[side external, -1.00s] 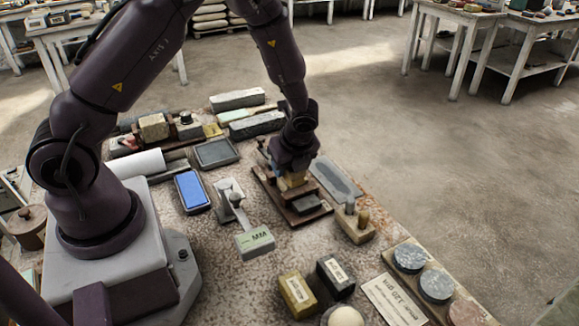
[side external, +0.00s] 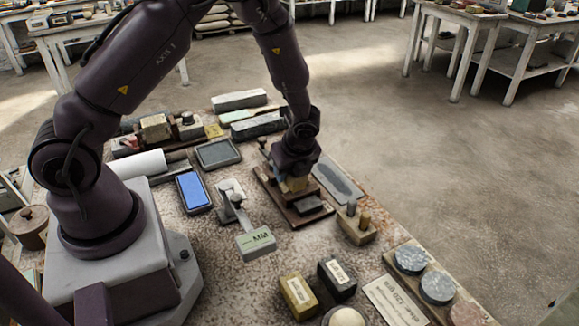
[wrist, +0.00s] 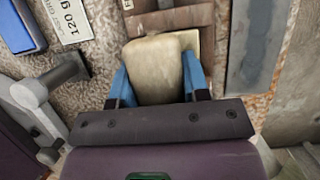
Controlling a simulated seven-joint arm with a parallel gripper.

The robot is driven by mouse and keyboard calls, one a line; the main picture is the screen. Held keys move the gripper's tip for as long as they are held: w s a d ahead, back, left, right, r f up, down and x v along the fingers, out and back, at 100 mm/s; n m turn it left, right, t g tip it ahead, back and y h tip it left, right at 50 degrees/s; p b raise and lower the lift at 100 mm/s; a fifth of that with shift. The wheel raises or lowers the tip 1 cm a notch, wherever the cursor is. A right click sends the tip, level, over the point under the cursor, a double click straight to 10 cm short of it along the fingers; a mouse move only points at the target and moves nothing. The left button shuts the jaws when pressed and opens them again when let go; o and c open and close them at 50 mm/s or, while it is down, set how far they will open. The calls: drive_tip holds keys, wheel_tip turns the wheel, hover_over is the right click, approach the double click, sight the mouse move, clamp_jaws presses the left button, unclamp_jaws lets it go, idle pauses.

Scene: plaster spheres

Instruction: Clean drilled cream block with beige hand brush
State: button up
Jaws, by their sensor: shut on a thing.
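My gripper (wrist: 157,90) has its blue fingers on both sides of a beige block-like thing (wrist: 154,68), which looks like the hand brush. It is shut on it. Its underside and any bristles are hidden. In the side external view my gripper (side external: 293,178) is low over a dark brown wooden board (side external: 275,203), with a little of the beige brush (side external: 292,186) showing below it. A pale cream edge (wrist: 189,41) shows beside and behind the brush in the wrist view; it may be the cream block, mostly covered. I cannot see drilled holes or tell whether they touch.
A dark grey block (side external: 312,206) lies on the board's near end. A grey slab (side external: 337,179) and a pegged wooden block (side external: 355,225) are to the right.

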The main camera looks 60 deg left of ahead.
drive_tip(key=shift+f, duration=0.2)
drive_tip(key=shift+a, duration=0.1)
drive_tip(key=shift+a, duration=1)
drive_tip(key=shift+d, duration=2.25)
drive_tip(key=shift+a, duration=2.25)
